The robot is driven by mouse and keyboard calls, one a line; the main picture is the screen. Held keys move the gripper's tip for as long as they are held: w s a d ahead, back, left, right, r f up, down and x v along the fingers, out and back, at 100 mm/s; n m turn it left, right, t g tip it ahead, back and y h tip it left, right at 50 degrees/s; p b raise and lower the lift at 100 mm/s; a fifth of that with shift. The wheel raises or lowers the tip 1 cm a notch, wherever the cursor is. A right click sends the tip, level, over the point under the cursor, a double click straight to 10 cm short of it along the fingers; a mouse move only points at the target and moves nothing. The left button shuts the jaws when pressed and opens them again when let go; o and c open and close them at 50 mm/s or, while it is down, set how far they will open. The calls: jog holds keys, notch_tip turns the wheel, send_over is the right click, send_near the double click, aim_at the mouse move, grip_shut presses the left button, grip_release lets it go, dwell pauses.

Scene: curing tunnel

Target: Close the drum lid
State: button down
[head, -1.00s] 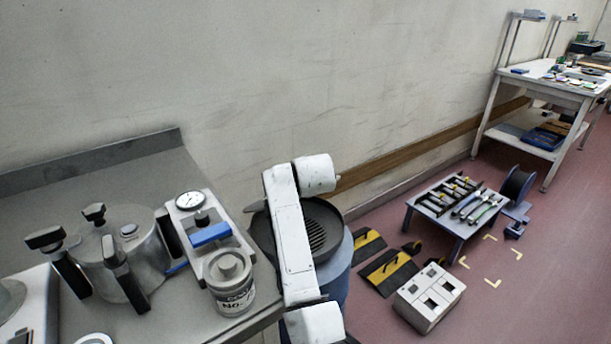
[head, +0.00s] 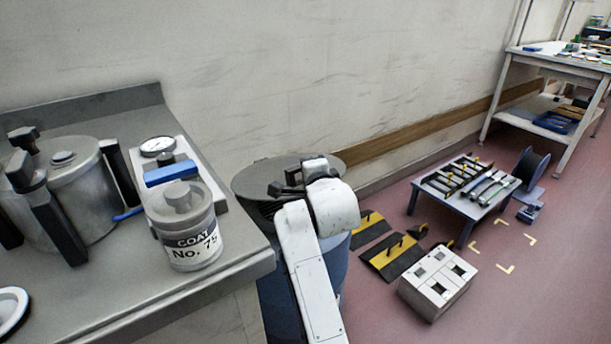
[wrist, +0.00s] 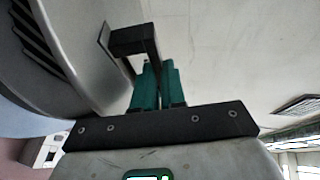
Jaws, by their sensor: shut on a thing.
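The blue drum (head: 278,285) stands on the floor beside the worktop's right end, partly behind my arm. Its round dark grey lid (head: 262,178) sits at the drum's top, with dark ribs showing below its left edge. I cannot tell whether it is fully seated. In the wrist view the lid (wrist: 90,55) fills the left side, and its black bracket handle (wrist: 130,42) reaches my gripper (wrist: 157,75). The teal fingers are close together, shut on that handle. In the head view my arm hides the lid's right front part.
The worktop (head: 225,250) at left holds a metal pot (head: 85,195), a gauge (head: 158,146) and a labelled coat can (head: 185,225). The wall (head: 300,80) is close behind the drum. Yellow-black ramps (head: 395,262), a white box (head: 437,283) and a low tool table (head: 465,190) stand right.

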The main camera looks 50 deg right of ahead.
jog(key=shift+t+h, duration=0.3)
jog(key=shift+t, duration=0.2)
jog(key=f+b, duration=0.2)
jog(key=b, duration=0.1)
jog(key=s+f+b, duration=0.1)
jog(key=f+b, duration=0.2)
jog(key=shift+s+a, duration=0.15)
jog(key=shift+s+f+m+b, duration=0.15)
jog(key=shift+f+b, duration=0.4)
jog(key=shift+b, duration=0.15)
jog(key=shift+s+f+m+b, duration=0.15)
jog(key=shift+f+b, duration=0.4)
jog(key=shift+b, duration=0.1)
jog(key=shift+f, duration=0.3)
jog(key=c, duration=1.2)
grip_release()
jog(key=shift+s+a, duration=0.1)
jog(key=v, duration=1.1)
jog(key=shift+r, duration=0.2)
